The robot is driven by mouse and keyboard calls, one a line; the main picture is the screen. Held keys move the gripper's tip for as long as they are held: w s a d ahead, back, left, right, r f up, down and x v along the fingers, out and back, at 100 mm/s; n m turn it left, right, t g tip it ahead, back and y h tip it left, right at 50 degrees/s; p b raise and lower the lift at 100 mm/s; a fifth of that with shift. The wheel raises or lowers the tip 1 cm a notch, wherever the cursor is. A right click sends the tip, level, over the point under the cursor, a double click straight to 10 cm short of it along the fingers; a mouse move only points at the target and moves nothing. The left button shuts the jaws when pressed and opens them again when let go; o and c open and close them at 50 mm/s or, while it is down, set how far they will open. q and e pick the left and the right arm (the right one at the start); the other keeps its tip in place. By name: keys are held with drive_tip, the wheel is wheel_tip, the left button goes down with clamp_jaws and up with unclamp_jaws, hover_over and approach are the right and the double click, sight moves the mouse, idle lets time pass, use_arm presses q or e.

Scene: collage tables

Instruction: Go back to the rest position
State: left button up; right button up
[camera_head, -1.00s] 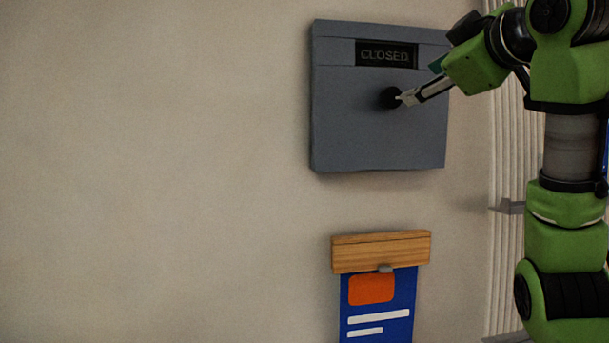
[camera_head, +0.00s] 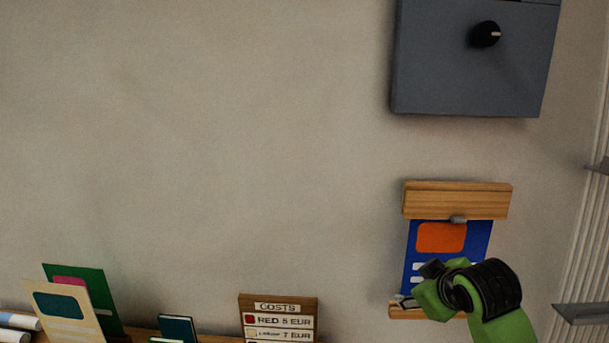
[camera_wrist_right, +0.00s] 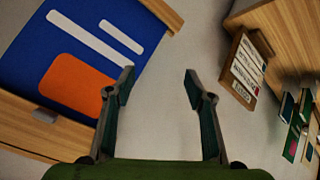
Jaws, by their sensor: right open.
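My right gripper (camera_head: 404,300) is low at the right in the head view, in front of the bottom of a blue poster (camera_head: 474,244). In the right wrist view its two fingers (camera_wrist_right: 158,78) stand apart with nothing between them. The poster, with an orange block and white bars, also fills the left of that view (camera_wrist_right: 75,62). A grey wall box (camera_head: 440,70) with a black knob (camera_head: 487,34) is above, clear of the gripper. The box's top is cut off by the picture edge. My left gripper is not in view.
A wooden bar (camera_head: 455,200) with a small grey clip holds the poster's top. A costs board (camera_head: 278,306) and several cards, such as a green one (camera_head: 90,285), stand at the bottom left. Grey brackets (camera_head: 582,314) jut out at the right edge. The wall's middle is bare.

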drive_tip(key=s+a+f+m+g, duration=0.2)
drive_tip(key=s+a+f+g, duration=0.1)
drive_tip(key=s+f, duration=1.45)
drive_tip(key=s+f+m+g, duration=0.1)
drive_tip(key=s+f+g, duration=0.1)
drive_tip(key=s+f, duration=0.5)
drive_tip(key=s+f+m+g, duration=0.1)
drive_tip(key=s+f+m, duration=0.1)
drive_tip(key=s, duration=0.9)
wheel_tip(320, 180, down, 35)
drive_tip(key=s+g+b, duration=0.1)
drive_tip(key=g+b, duration=0.1)
drive_tip(key=b, duration=0.6)
drive_tip(key=s+d+f+b, duration=0.1)
drive_tip(key=s+f+b, duration=0.2)
drive_tip(key=s+f, duration=0.5)
drive_tip(key=s+d+f+b, duration=0.2)
drive_tip(key=s+f, duration=0.7)
drive_tip(key=f, duration=0.5)
drive_tip(key=shift+n+g+b, duration=0.4)
drive_tip(key=shift+b, duration=0.35)
